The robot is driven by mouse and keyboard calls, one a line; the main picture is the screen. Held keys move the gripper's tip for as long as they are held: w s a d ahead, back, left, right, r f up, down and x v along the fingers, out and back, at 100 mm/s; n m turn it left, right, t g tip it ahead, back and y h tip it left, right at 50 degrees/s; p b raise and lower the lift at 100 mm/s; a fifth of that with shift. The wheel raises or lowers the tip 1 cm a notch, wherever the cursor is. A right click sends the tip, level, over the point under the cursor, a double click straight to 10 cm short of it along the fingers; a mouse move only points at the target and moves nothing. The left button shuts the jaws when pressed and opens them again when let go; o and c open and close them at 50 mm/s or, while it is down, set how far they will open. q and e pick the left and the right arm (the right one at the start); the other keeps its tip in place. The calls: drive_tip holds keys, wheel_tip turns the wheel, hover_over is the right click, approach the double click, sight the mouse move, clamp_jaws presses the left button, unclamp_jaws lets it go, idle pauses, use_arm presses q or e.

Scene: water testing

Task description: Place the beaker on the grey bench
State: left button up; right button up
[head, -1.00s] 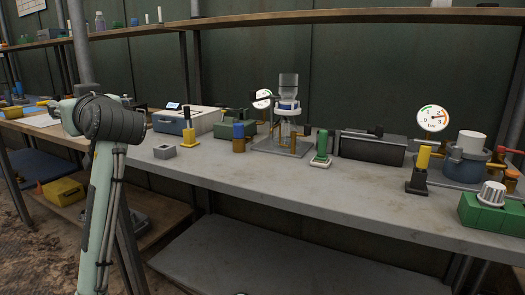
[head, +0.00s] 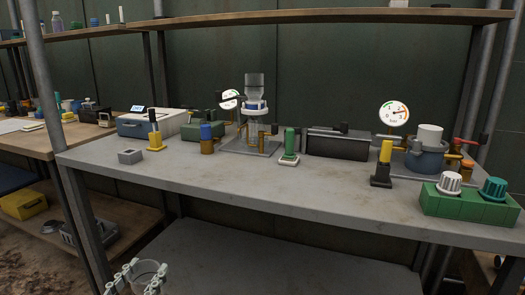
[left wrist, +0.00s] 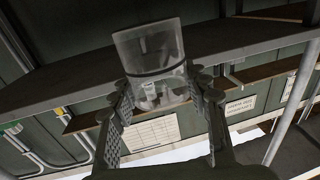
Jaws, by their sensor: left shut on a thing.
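A clear glass beaker (left wrist: 152,62) is between the fingers of my left gripper (left wrist: 165,95) in the left wrist view. The gripper is shut on the beaker. Both are in front of the grey bench (head: 265,188) and appear lower than its top, apart from it. The lower part of the gripper is cut off by the frame. My right gripper is not in view.
The bench's front strip is clear. A lower shelf (head: 270,255) lies underneath.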

use_arm(q)
drive_tip(key=shift+s+d+f+n+y, duration=0.3)
drive_tip(key=shift+s+d+y, duration=0.2)
drive_tip(key=shift+d, duration=0.3)
drive_tip(key=shift+s+d+f+n+y, duration=0.15)
drive_tip(key=shift+s+d+n+y, duration=0.35)
drive_tip(key=shift+d, duration=0.35)
drive_tip(key=shift+s+d+f+n+y, duration=0.25)
drive_tip(key=shift+s+d+y, duration=0.1)
drive_tip(key=shift+d+y, duration=0.35)
drive_tip(key=shift+h, duration=0.3)
